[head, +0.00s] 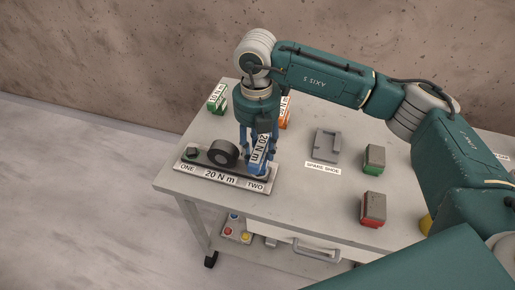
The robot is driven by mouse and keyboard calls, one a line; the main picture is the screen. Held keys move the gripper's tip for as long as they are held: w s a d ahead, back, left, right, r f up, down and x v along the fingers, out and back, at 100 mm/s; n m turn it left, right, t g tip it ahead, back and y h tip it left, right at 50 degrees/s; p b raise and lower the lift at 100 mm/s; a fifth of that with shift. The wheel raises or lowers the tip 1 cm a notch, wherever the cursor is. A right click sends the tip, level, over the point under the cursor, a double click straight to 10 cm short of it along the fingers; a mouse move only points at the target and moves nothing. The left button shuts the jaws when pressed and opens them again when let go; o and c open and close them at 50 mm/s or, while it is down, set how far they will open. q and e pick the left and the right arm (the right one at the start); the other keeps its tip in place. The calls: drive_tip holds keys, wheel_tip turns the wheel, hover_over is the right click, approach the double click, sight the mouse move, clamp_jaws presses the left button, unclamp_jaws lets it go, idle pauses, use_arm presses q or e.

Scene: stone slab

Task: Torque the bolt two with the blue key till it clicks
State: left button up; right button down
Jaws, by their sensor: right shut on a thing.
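My right gripper (258,150) points down at the right end of the fixture plate (220,178). It is shut on the blue key (262,146), whose label reads 20 N m. The key stands at the TWO end and covers bolt two, so I cannot tell how it sits on the bolt. The plate's front label reads ONE, 20 N m, TWO. A dark round ring (223,153) stands between the two ends. My left gripper is not in view.
A green key (217,98) and an orange key (285,112) stand behind the fixture on the grey table (310,205). A grey spare shoe (325,145) lies right of them. Two grey blocks, one green-based (374,159), one red-based (373,208), stand further right. A button box (238,230) is below.

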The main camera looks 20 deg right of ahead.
drive_tip(key=shift+f, duration=0.1)
idle(0.3)
drive_tip(key=shift+f+b, duration=0.35)
drive_tip(key=shift+b, duration=0.05)
drive_tip(key=shift+f+b, duration=0.3)
